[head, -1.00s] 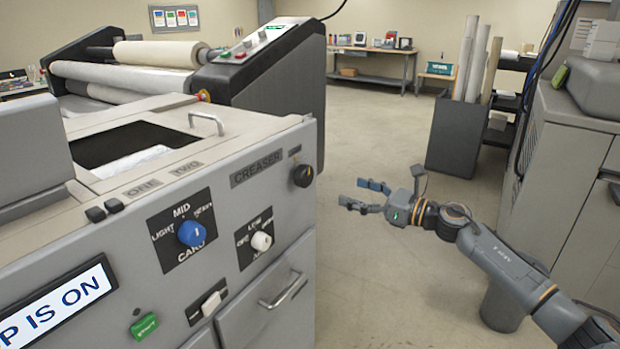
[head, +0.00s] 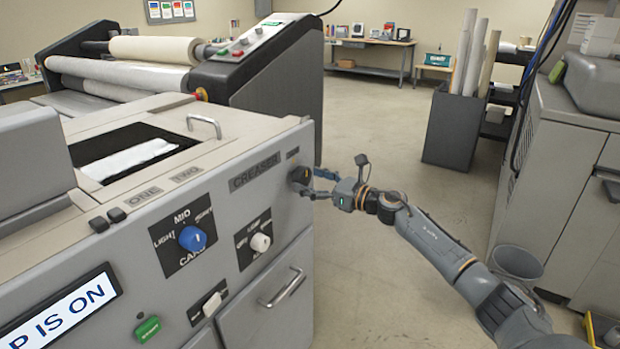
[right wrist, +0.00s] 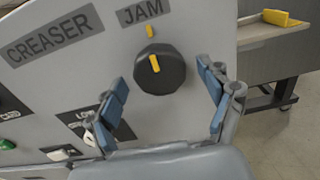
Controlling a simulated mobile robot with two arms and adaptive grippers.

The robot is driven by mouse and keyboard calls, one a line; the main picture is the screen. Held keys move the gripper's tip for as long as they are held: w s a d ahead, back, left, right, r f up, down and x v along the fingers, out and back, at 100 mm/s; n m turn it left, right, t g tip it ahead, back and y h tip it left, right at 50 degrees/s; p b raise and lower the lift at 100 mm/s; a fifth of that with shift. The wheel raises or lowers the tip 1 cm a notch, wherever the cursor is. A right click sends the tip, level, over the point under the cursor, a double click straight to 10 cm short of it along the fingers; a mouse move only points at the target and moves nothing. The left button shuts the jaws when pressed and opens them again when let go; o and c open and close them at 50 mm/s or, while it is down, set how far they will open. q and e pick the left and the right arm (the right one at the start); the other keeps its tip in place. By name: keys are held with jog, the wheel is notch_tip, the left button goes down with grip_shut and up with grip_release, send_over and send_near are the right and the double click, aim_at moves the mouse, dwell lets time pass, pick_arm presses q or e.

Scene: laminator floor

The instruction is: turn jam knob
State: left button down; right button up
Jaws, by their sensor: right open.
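The jam knob (right wrist: 158,70) is a round black knob with a yellow pointer line, under the JAM label on the machine's grey front panel. Its pointer aims up, slightly left, near a yellow mark on the panel. In the head view the knob (head: 299,175) sits at the panel's right end, partly covered by my fingers. My right gripper (right wrist: 166,100) is open, with one blue-padded finger on each side below the knob. The knob is between and ahead of the fingertips, and I see no clear contact. It also shows in the head view (head: 318,184). My left gripper is not in view.
The panel also bears a blue knob (head: 192,238), a white knob (head: 261,242), a green button (head: 147,329) and a drawer handle (head: 281,288). A bin of rolls (head: 452,130) stands behind.

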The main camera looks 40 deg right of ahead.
jog(key=shift+w, duration=0.1)
jog(key=shift+c, duration=0.4)
jog(key=c, duration=1.1)
